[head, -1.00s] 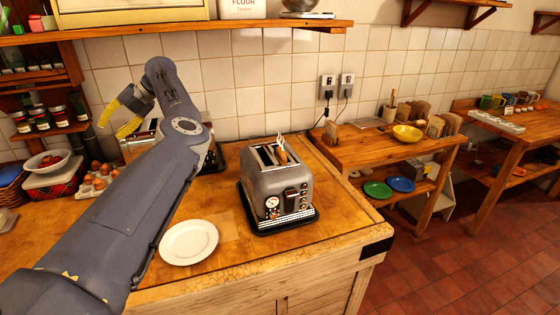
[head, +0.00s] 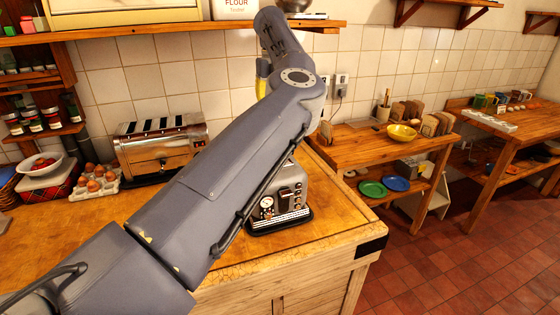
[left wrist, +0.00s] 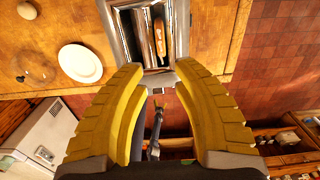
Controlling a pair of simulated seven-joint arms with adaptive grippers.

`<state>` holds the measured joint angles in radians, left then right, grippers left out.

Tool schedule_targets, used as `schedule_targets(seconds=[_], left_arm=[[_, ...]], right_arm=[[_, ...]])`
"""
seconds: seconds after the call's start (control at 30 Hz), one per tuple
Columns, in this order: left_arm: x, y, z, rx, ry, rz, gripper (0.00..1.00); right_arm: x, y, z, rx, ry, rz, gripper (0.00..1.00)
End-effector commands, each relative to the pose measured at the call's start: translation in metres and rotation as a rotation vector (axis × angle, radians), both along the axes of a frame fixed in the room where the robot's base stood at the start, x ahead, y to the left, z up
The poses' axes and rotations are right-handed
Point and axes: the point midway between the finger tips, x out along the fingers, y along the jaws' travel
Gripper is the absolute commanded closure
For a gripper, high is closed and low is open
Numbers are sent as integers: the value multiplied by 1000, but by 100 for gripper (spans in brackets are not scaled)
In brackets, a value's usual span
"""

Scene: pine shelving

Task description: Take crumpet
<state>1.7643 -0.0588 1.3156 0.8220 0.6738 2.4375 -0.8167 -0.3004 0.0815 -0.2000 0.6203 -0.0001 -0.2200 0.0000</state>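A silver toaster (head: 281,200) stands on a black base on the wooden counter; my left arm hides its top in the head view. In the left wrist view the toaster (left wrist: 116,28) is at the top, seen from above. A thin brown piece, apparently the crumpet (left wrist: 160,38), stands edge-on in one slot. My left gripper (left wrist: 160,69) is open and empty, its two yellow fingers apart just short of the slots in that picture. In the head view only a yellow bit of it (head: 262,78) shows behind the arm. My right gripper is not in view.
A white plate (left wrist: 80,63) lies on the counter, hidden by my arm in the head view. A larger chrome toaster (head: 160,148) and eggs (head: 92,178) stand at the back left. A wall shelf (head: 180,27) runs above. A side table (head: 370,148) is at right.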

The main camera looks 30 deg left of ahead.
Motion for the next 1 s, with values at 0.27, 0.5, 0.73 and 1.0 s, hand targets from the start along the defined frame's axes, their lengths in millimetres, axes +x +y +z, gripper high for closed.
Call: schedule_targets(seconds=[0.27, 0.5, 0.73, 1.0], left_arm=[[0, 0, -53, 2, 4, 0, 72], [0, 0, -86, 3, 3, -1, 72], [0, 0, -99, 3, 1, -2, 72], [1, 0, -123, 3, 4, -2, 72]], right_arm=[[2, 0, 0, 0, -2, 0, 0], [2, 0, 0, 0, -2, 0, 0], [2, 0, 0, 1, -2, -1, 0], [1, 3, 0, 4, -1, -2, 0]])
